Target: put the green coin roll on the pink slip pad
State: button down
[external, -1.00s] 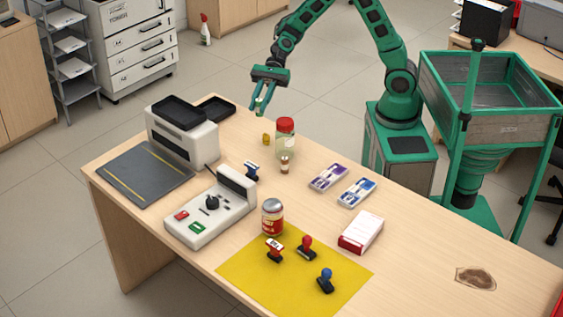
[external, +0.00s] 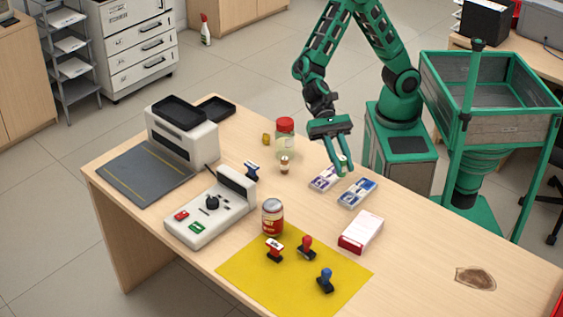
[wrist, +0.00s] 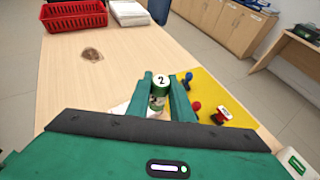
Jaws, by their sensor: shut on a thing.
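My gripper (external: 338,166) is shut on the green coin roll (wrist: 158,97), a green cylinder with a white end marked 2. In the wrist view the roll stands out between the two fingertips. In the external view my gripper hangs over the table by two flat pads, one with purple patches (external: 322,181) and one with blue patches (external: 358,192). The fingers partly hide the purple one. I cannot tell the gap between the roll and the table. No plainly pink slip pad can be made out in either view.
A white-and-red box (external: 361,232) lies right of the gripper. A yellow mat (external: 240,268) holds several stamps. The right end of the table is mostly clear.

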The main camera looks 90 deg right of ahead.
jog(key=s+a+n+g+h, duration=0.1)
jog(key=s+a+n+g, duration=0.1)
jog(key=s+a, duration=0.5)
jog(key=s+a+n+g, duration=0.1)
jog(key=s+a+g, duration=0.1)
jog(key=s, duration=0.9)
send_over(362, 228)
notch_tip(362, 228, down, 12)
jog(key=shift+r, duration=0.1)
jog(key=shift+f, duration=1.95)
jog(key=c, duration=1.6)
grip_release()
jog(key=shift+f, duration=0.1)
jog(key=shift+o, duration=0.2)
jog(key=v, duration=1.2)
jog(key=shift+r, duration=0.3)
